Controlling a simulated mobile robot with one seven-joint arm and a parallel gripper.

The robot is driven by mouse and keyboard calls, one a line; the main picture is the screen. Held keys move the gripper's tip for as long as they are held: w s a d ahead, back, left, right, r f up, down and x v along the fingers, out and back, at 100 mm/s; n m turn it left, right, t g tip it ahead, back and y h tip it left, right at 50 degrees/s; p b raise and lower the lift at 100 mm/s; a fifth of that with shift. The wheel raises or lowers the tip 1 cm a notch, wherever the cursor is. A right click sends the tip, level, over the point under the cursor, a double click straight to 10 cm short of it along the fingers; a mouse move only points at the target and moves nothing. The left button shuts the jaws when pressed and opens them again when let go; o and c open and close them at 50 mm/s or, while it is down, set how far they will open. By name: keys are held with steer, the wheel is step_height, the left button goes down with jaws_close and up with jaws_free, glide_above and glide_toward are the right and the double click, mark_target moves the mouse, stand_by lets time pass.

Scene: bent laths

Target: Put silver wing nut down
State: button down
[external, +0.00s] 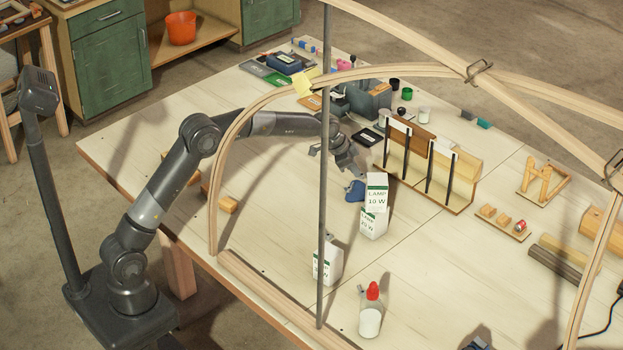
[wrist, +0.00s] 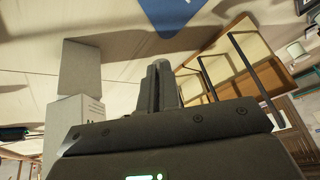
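My gripper (external: 354,166) is over the middle of the workbench, above and a little left of the stacked lamp boxes. In the wrist view its fingers (wrist: 160,84) stand close together, side by side, and look shut. I cannot make out a silver wing nut in either view; if it is between the fingers, it is hidden. A blue flat piece (external: 355,191) lies on the bench just below the gripper, and its tip also shows at the top of the wrist view (wrist: 172,14).
Lamp boxes (external: 376,195) are stacked right of the gripper. A wooden rack with dark uprights (external: 428,172) stands behind them. A red-capped bottle (external: 370,318) stands in front. The bench's left part is mostly clear.

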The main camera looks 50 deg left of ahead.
steer(key=n, duration=0.4)
glide_toward(361, 199)
steer(key=shift+t+y, duration=0.3)
steer(key=shift+t, duration=0.1)
steer(key=x, duration=0.5)
steer(key=shift+d+f, duration=0.2)
steer(key=shift+f, duration=0.05)
steer(key=shift+f, duration=0.15)
steer(key=c, duration=1.6)
jaws_free()
steer(key=shift+c, duration=0.2)
